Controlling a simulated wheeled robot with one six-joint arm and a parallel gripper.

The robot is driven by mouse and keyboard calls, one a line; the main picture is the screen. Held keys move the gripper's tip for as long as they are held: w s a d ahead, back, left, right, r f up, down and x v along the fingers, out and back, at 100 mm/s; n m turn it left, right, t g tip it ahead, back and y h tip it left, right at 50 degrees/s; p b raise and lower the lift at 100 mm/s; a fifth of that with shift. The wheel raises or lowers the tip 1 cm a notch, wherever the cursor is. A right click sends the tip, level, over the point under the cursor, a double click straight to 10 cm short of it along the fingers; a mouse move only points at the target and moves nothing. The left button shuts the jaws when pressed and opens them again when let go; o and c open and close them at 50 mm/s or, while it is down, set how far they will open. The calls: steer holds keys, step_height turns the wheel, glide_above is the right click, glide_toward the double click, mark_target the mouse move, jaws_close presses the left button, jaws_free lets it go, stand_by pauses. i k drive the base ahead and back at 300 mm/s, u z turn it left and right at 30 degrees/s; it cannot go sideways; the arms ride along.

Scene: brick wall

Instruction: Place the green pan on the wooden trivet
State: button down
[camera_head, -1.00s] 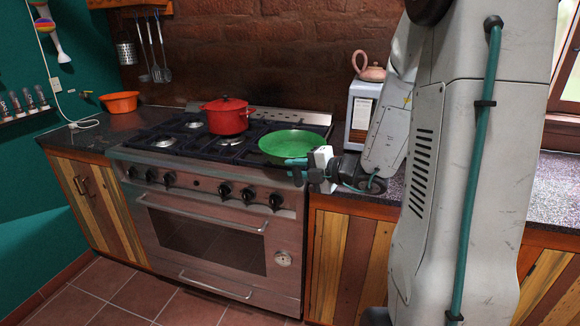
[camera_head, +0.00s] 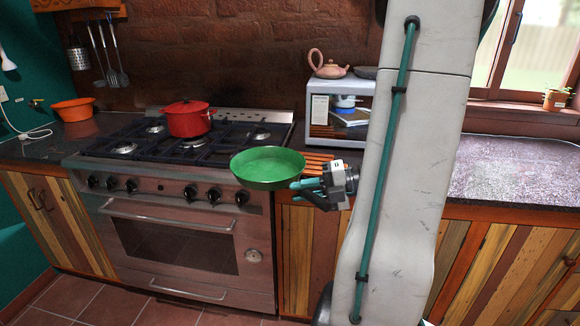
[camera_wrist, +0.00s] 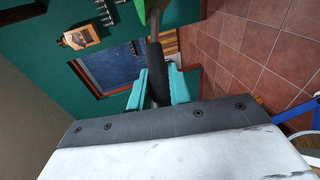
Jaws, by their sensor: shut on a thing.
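The green pan (camera_head: 267,166) is held level near the stove's right front corner, in the head view. My gripper (camera_head: 308,188) is shut on its handle, to the right of the pan body. In the wrist view the teal fingers of my gripper (camera_wrist: 160,90) close around the dark handle, and a piece of the green pan (camera_wrist: 141,10) shows at the top edge. The wooden trivet (camera_head: 318,158), orange slats, lies on the counter just behind and right of the pan. The pan and gripper partly hide it.
A red pot (camera_head: 188,122) stands on the stove (camera_head: 170,210). A white microwave (camera_head: 340,105) with a pink teapot (camera_head: 328,66) on top stands behind the trivet. An orange bowl (camera_head: 74,109) sits at the far left. The right counter (camera_head: 515,170) is mostly clear.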

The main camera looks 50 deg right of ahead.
mark_target(307, 174)
steer(key=u, duration=1.4)
steer(key=i, duration=1.2)
steer(key=z, duration=2.85)
